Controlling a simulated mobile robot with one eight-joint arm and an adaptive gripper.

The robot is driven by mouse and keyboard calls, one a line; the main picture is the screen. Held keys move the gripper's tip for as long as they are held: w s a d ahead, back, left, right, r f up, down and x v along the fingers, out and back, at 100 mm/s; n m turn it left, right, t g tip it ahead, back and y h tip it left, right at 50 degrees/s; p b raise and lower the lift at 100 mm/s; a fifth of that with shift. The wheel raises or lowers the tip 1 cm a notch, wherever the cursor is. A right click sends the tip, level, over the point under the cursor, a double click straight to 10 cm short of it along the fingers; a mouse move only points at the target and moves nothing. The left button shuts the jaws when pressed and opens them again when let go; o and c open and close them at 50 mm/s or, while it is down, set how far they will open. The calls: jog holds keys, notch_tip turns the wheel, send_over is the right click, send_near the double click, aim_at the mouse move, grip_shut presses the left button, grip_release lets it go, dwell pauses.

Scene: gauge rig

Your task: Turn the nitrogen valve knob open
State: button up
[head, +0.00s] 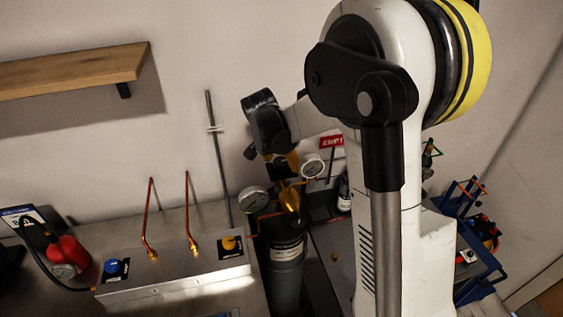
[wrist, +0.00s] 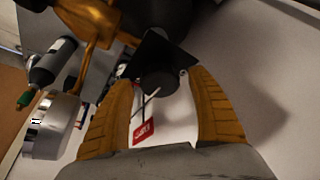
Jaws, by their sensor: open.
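My gripper (head: 282,160) is above the gauge assembly in the head view, its orange fingers pointing down. In the wrist view my gripper (wrist: 158,82) is open, with a finger on either side of a dark round knob (wrist: 160,82) that has a pale line on it and a black plate behind it. I cannot tell whether the fingers touch it, and no label names it as nitrogen. A brass regulator body (head: 289,198) with round gauges (head: 253,199) stands below my gripper on a dark cylinder (head: 286,270). My arm hides part of this area.
A metal box (head: 170,282) at left carries a blue knob (head: 112,266) and a yellow knob (head: 230,243). Copper pipes (head: 188,215) rise behind it. A red EMPTY tag (head: 331,141) is near the wall. A wooden shelf (head: 75,71) is at upper left.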

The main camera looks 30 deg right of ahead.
jog(key=shift+c, duration=0.2)
jog(key=c, duration=1.1)
jog(key=n+t, duration=0.1)
jog(key=n, duration=0.2)
jog(key=shift+s+n+y+b, duration=0.1)
jog(key=shift+n+y+b, duration=0.25)
jog(key=shift+n+y, duration=0.05)
jog(key=n+y, duration=0.1)
jog(key=n, duration=0.1)
jog(key=n+t+y, duration=0.1)
jog(key=n, duration=0.2)
jog(key=shift+b, duration=0.3)
jog(key=n+y, duration=0.1)
jog(key=n, duration=0.4)
jog(key=shift+y, duration=0.4)
jog(key=shift+n+g+y+b, duration=0.4)
jog(key=shift+n+y, duration=0.3)
jog(key=shift+n, duration=1.4)
jog(key=shift+c, duration=0.2)
